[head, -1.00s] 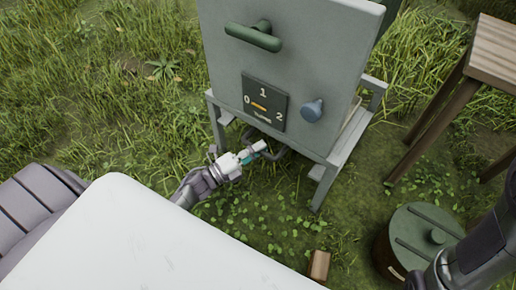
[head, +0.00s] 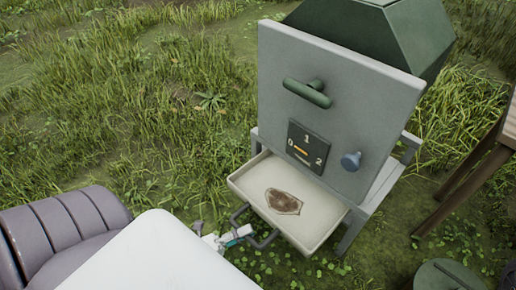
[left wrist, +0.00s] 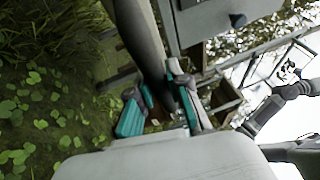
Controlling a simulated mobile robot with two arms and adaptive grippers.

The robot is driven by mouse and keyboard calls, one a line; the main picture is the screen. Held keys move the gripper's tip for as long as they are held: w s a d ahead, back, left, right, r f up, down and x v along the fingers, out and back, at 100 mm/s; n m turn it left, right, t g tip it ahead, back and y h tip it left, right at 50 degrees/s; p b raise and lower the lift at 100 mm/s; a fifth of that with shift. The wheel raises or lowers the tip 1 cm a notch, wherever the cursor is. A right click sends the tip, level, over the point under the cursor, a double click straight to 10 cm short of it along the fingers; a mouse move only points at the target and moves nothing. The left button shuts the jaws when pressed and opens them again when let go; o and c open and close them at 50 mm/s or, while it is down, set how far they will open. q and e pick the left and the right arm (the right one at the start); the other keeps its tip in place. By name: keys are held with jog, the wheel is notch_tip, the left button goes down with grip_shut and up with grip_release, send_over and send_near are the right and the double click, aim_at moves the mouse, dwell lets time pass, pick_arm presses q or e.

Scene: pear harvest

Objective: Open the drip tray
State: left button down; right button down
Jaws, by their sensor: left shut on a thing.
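The drip tray (head: 243,186) is a shallow cream tray with a brown stain on its floor. It sticks well out of the front of the grey machine (head: 340,110), below the dial panel. A dark handle (head: 268,241) is at its front edge. My left gripper (head: 238,235) is shut on this handle at the tray's front. In the left wrist view the dark handle bar (left wrist: 150,45) runs between the teal-padded fingers of the left gripper (left wrist: 165,108). My right gripper is not in view.
The machine's front has a green handle (head: 307,93), a dial panel (head: 307,147) and a blue knob (head: 351,161). A wooden table (head: 480,175) stands at right. A green lidded container (head: 447,277) is at lower right. Grass lies open to the left.

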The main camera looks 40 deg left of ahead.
pick_arm(q)
jog(key=shift+s+a, duration=0.15)
jog(key=shift+s, duration=0.7)
jog(key=c, duration=1.1)
grip_release()
jog(key=v, duration=1.2)
